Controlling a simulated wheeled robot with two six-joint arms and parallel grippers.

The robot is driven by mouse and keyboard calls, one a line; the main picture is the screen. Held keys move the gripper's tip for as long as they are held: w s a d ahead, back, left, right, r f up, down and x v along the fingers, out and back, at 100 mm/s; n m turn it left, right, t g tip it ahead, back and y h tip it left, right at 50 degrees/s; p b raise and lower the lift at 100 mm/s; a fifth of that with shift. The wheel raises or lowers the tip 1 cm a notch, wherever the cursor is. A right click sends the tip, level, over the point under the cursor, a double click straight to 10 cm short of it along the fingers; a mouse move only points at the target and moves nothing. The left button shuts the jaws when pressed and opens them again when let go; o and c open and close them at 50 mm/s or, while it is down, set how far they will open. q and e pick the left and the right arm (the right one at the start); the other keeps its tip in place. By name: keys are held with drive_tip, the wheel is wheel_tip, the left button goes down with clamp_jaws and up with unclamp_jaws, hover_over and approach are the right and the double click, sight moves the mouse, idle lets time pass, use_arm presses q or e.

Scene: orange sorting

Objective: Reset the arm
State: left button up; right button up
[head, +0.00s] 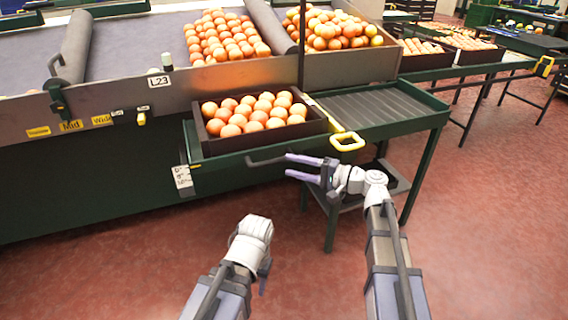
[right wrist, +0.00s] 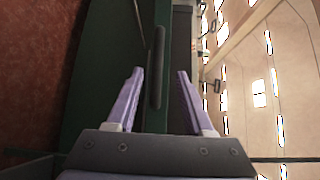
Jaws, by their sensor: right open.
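My right gripper (head: 289,165) is open, with its two purple fingers pointing left at the dark handle (head: 266,161) on the front below the crate of oranges (head: 265,145). In the right wrist view the same handle (right wrist: 157,65) appears between the spread fingers of the right gripper (right wrist: 163,72). I see nothing held there; I cannot tell whether the handle touches a finger. My left gripper (head: 264,276) hangs low over the floor, mostly hidden behind its own wrist, so its jaws do not show clearly.
A green side stand (head: 437,112) with an empty ribbed top stands right of the crate, with a yellow handle (head: 347,141) at its near corner. The sorting machine (head: 90,170) fills the left, with heaped oranges (head: 225,38) behind. Red floor (head: 480,220) is clear at right.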

drive_tip(key=shift+s+d, duration=0.15)
drive_tip(key=shift+d, duration=0.1)
drive_tip(key=shift+a, duration=0.1)
drive_tip(key=s+a+f+n+g+h+p, duration=0.2)
drive_tip(key=s+a+f+n+g+h, duration=0.5)
drive_tip(key=s+f, duration=0.55)
drive_tip(key=s+d+f+n+g+h+p, duration=0.1)
drive_tip(key=s+d+f+n+h, duration=0.15)
drive_tip(key=s+h, duration=0.3)
drive_tip(key=s+d+f+n+h+p, duration=0.1)
drive_tip(key=s+d+h+p, duration=0.1)
drive_tip(key=s+d+h, duration=0.3)
wheel_tip(320, 180, up, 38)
drive_tip(key=a+p, duration=0.1)
drive_tip(key=p, duration=3.6)
drive_tip(key=shift+s+a+f+m+y, duration=0.2)
drive_tip(key=shift+s+f+m+y, duration=0.05)
drive_tip(key=shift+m+y, duration=0.1)
